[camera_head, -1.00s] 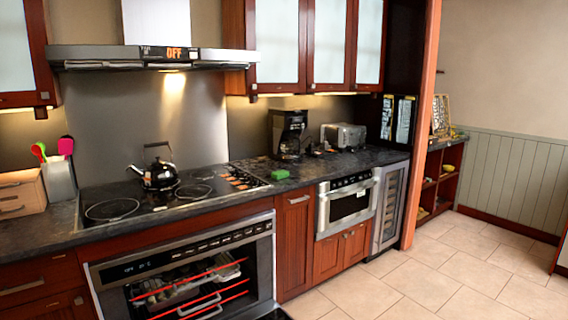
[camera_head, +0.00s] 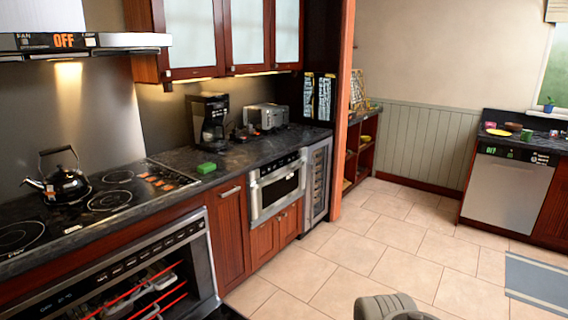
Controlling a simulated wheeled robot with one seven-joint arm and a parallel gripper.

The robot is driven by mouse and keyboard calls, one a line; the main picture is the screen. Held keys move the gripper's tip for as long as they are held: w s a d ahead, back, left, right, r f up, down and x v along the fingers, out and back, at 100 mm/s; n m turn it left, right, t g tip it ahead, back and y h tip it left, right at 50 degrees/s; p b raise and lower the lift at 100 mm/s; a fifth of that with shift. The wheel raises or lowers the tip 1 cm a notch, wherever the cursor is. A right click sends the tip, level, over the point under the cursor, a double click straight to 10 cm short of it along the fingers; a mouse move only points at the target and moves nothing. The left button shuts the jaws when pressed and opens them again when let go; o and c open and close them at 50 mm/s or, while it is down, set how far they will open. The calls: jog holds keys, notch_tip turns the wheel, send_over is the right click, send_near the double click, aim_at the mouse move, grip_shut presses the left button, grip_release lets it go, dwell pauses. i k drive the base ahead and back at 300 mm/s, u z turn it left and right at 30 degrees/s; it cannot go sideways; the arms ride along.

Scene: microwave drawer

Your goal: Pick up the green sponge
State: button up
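The green sponge (camera_head: 206,168) lies on the dark stone counter (camera_head: 232,160), near its front edge. It is just right of the cooktop and in front of the coffee maker, with nothing on top of it. A grey rounded part of my arm shows at the bottom edge, over the floor and well apart from the sponge. My gripper's fingers are not in view.
A black kettle (camera_head: 62,186) stands on the cooktop (camera_head: 108,192). The coffee maker (camera_head: 208,120) and toaster (camera_head: 265,117) stand behind the sponge. The microwave drawer (camera_head: 276,186) is shut below the counter.

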aim_at(205, 168)
jog(key=z, duration=0.2)
jog(key=i, duration=5)
jog(key=u, duration=4.45)
jog(key=i, duration=0.45)
jog(key=z, duration=0.15)
